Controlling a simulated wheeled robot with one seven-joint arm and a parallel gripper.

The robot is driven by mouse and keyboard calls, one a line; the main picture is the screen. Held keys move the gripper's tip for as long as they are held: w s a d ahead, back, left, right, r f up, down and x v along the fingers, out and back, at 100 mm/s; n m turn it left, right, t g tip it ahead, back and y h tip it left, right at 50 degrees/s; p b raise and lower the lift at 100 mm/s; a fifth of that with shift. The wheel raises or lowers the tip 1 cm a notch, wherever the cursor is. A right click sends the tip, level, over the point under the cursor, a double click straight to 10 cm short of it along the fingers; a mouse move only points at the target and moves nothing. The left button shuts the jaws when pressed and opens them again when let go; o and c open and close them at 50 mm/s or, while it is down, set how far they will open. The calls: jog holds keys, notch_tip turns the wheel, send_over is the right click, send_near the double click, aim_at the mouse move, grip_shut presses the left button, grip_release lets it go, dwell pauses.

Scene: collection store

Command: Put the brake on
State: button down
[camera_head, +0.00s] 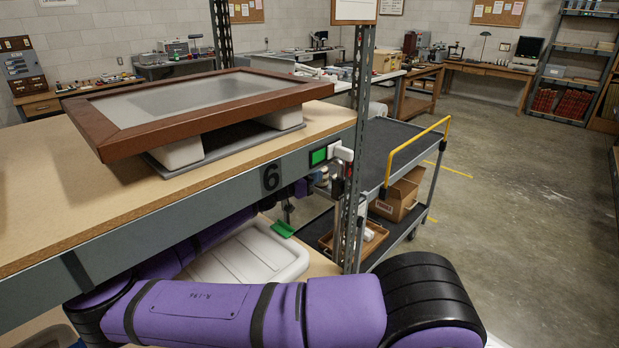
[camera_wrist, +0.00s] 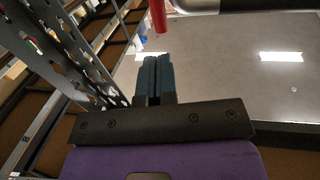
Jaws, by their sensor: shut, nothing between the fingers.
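My gripper (camera_wrist: 154,62) shows in the wrist view, its two dark blue-grey fingers together and empty. A red bar-like part (camera_wrist: 158,15) hangs just beyond the fingertips, with a small gap visible in the picture; I cannot tell its depth. In the head view, a green indicator (camera_head: 318,156) sits on the grey shelf edge by the number 6. A white fitting (camera_head: 341,152) with a little red below it is beside the indicator, at the upright. My purple arm passes under the shelf; my fingers cannot be made out there. No brake marking is readable.
A perforated metal upright (camera_head: 354,160) stands by the fitting and shows close on the left in the wrist view (camera_wrist: 72,45). A framed piece (camera_head: 190,100) rests on blocks on the shelf. A dark trolley (camera_head: 385,150) with a yellow rail stands behind. Open floor lies right.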

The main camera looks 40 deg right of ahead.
aim_at(340, 166)
jog(key=d, duration=0.6)
jog(key=s+d, duration=0.1)
jog(key=d, duration=0.2)
jog(key=shift+d, duration=0.3)
